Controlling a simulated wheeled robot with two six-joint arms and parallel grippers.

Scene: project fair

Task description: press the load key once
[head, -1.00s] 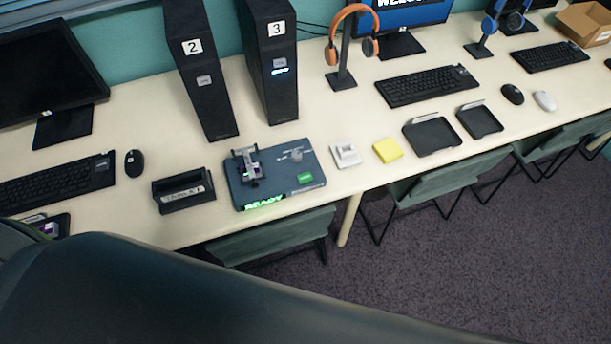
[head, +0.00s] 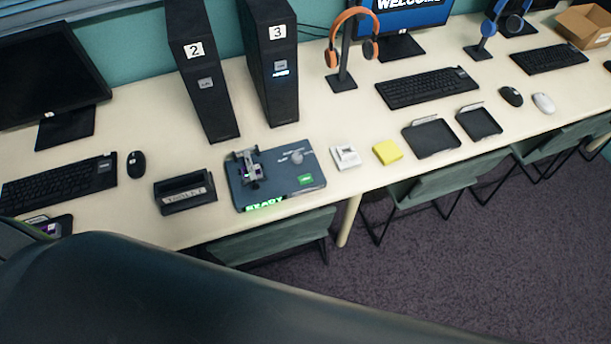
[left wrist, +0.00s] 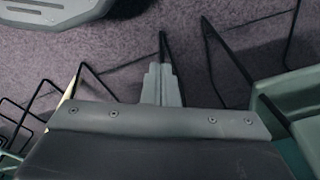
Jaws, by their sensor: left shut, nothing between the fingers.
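A dark blue-grey device (head: 275,205) lies on the table. Its green key (head: 306,179) is at the right of the top face; the lettering is too small to read. A grey knob (head: 297,157) sits behind the key and a metal clamp (head: 250,168) stands at the left. A green display (head: 265,203) on the front edge reads READY. My left gripper (left wrist: 162,82) shows in the left wrist view, shut and empty, over carpet and chair legs, away from the device. It cannot be made out in the head view. My right gripper is not in view.
A black labelled holder (head: 186,192) is left of the device. A white block (head: 345,157) and yellow pad (head: 388,152) are right of it. Computer towers (head: 203,85) stand behind. Green chairs (head: 265,240) are tucked at the table's front edge. My arm fills the foreground.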

